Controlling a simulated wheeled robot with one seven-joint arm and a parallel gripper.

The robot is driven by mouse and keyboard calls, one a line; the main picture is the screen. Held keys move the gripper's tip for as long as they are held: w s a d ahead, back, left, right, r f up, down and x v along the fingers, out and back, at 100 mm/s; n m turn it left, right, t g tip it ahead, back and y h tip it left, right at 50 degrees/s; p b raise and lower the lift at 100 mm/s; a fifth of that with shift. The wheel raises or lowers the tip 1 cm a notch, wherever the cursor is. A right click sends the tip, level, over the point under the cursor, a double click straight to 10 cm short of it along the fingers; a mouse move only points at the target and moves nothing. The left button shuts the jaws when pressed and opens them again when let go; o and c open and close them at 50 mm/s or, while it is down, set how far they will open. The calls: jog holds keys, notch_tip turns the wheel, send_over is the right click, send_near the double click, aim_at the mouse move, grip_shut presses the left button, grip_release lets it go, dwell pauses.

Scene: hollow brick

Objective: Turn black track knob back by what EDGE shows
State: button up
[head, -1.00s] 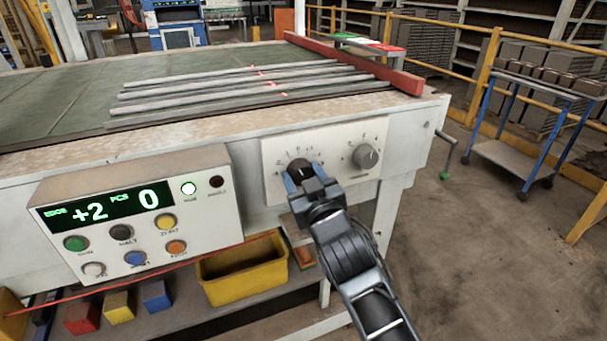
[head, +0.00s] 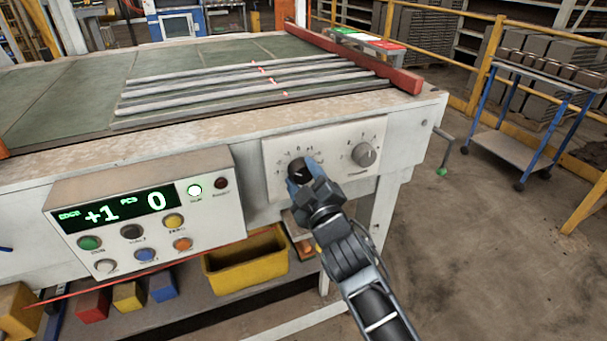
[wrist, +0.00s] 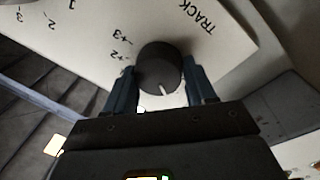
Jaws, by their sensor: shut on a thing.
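The black track knob (head: 297,167) sits on a white dial panel on the machine's front. My gripper (head: 302,178) is shut on it, and its blue-grey fingers cover part of the dial. In the wrist view the knob (wrist: 161,70) is between the two fingers, with a white pointer line on its face. The word TRACK and the marks +2, +3, -2 and -3 show around it; the mark the pointer meets is hidden. The display (head: 115,209) on the control box reads EDGE +1 and PCS 0.
A grey knob (head: 363,154) sits right of the track knob on the same panel. Several grey strips (head: 240,85) lie on the table above. A yellow bin (head: 245,262) stands below.

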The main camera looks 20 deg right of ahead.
dwell(0.3)
jog(key=o, duration=1)
jog(key=shift+o, duration=0.2)
jog(key=s, duration=0.7)
jog(key=shift+s+a+f+b, duration=0.15)
jog(key=shift+s+f+b, duration=0.2)
jog(key=shift+s+b, duration=0.1)
